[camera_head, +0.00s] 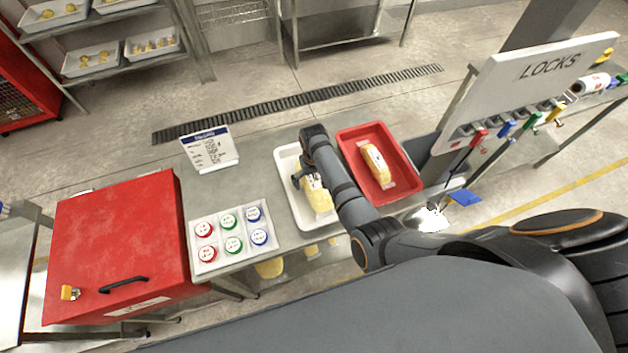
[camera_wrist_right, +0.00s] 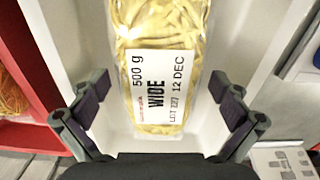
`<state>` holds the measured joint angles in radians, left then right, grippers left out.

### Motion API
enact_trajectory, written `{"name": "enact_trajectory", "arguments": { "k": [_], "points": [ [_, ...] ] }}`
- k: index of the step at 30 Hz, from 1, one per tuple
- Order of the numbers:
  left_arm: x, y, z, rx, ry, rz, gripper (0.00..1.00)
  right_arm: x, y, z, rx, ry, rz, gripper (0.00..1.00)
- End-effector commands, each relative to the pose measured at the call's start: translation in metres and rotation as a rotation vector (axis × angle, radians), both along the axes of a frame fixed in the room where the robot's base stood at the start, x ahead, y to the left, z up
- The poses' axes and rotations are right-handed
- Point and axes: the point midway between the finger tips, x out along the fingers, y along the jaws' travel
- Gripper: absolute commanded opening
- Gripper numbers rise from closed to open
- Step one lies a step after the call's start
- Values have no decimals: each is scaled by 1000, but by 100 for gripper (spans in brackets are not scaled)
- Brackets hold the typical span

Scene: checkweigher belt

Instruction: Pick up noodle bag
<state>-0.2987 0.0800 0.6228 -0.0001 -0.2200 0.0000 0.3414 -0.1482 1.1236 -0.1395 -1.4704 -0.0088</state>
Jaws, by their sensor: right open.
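A noodle bag (camera_head: 318,195) of yellow noodles lies in a white tray (camera_head: 287,165) on the metal table. In the right wrist view the bag (camera_wrist_right: 158,30) shows a white label reading "500 g WIDE". My right gripper (camera_head: 306,177) is over the white tray, at the bag, and partly hides it. In the right wrist view its open fingers (camera_wrist_right: 160,103) stand on either side of the bag's lower end, with gaps to it. A second noodle bag (camera_head: 376,166) lies in a red tray (camera_head: 352,137) to the right. My left gripper is not in view.
A panel of red, green and blue buttons (camera_head: 197,262), a small sign (camera_head: 210,150) and a red box (camera_head: 115,240) stand to the left. A "LOCKS" board (camera_head: 535,85) with hanging locks stands at the right.

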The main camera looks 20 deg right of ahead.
Motion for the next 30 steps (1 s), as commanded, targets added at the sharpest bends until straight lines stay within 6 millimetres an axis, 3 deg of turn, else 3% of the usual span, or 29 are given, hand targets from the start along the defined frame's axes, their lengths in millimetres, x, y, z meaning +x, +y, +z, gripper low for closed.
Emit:
{"name": "enact_trajectory", "arguments": {
  "k": [6,21,30],
  "points": [
    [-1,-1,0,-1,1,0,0,1,0,-1,0,-2,-1,97],
    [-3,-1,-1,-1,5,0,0,0,0,-1,-1,-1,0,29],
    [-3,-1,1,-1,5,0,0,1,0,2,-1,-2,-1,27]
  ]
}}
